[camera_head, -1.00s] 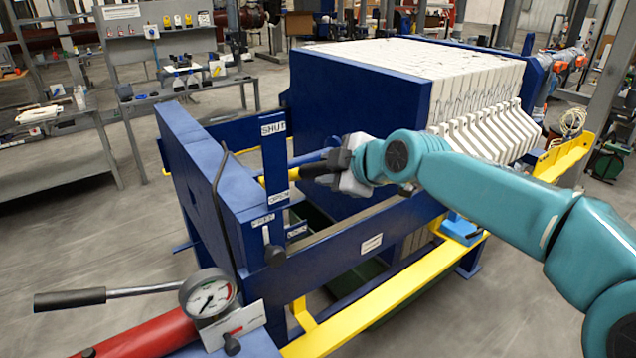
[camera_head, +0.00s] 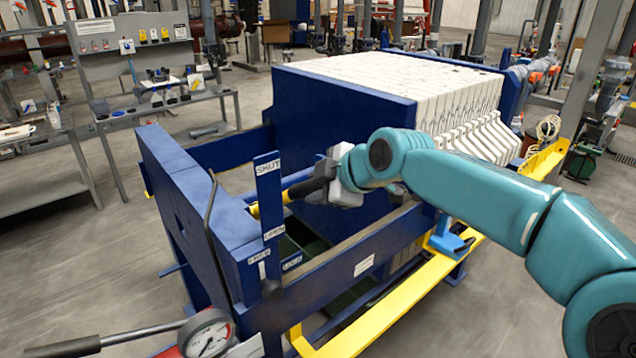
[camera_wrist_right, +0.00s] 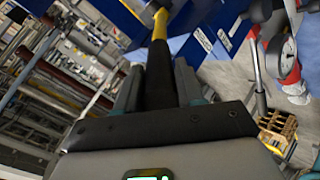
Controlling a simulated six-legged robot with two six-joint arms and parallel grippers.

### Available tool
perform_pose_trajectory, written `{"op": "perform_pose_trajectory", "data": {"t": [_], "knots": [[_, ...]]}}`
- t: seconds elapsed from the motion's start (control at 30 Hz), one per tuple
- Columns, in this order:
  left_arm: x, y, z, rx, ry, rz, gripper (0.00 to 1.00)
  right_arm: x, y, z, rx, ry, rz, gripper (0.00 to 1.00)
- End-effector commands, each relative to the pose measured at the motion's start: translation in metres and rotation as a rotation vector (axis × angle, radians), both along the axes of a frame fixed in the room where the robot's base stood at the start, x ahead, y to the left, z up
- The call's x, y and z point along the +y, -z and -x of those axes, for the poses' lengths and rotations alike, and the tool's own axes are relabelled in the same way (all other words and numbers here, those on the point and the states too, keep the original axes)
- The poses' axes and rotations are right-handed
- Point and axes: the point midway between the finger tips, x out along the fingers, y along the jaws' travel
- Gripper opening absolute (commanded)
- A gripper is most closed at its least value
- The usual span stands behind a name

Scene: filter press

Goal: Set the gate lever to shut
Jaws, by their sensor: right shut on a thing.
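The gate lever has a yellow shaft (camera_head: 254,210) and a black grip (camera_head: 308,187). It sticks out past the upright blue label plate (camera_head: 268,195), at a height between the SHUT label (camera_head: 268,167) and the OPEN label (camera_head: 274,233), somewhat nearer OPEN. My right gripper (camera_head: 325,178) is shut on the black grip. In the right wrist view the black grip (camera_wrist_right: 160,75) runs between the two fingers, with the yellow part beyond. My left gripper is not in view.
A smaller slotted plate with FREE and LOCK labels (camera_head: 291,262) sits below. A pressure gauge (camera_head: 207,335) stands at the lower left. A bent grey rod (camera_head: 212,225) rises by the blue end frame. White filter plates (camera_head: 440,90) stand behind my right arm.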

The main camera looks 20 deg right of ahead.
Motion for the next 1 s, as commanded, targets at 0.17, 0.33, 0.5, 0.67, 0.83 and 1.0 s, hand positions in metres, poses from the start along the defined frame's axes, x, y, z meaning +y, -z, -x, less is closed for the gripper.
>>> {"op": "perform_pose_trajectory", "data": {"t": [0.17,0.33,0.5,0.67,0.83,1.0], "knots": [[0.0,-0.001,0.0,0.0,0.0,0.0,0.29,-0.001,-0.011,-0.002,-0.027,0.008,-0.006,0.0],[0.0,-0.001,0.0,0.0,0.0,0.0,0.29,0.0,-0.01,-0.002,-0.025,0.007,-0.005,0.61],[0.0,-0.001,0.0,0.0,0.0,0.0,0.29,0.001,-0.008,-0.003,-0.019,0.006,-0.004,0.61],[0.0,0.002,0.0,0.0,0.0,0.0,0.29,-0.001,-0.01,0.002,-0.018,0.005,-0.003,0.61],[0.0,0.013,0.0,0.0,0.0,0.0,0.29,-0.009,-0.028,0.027,-0.022,0.006,-0.002,0.61],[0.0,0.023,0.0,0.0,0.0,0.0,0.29,-0.02,-0.056,0.063,-0.024,0.006,-0.003,0.61]]}}
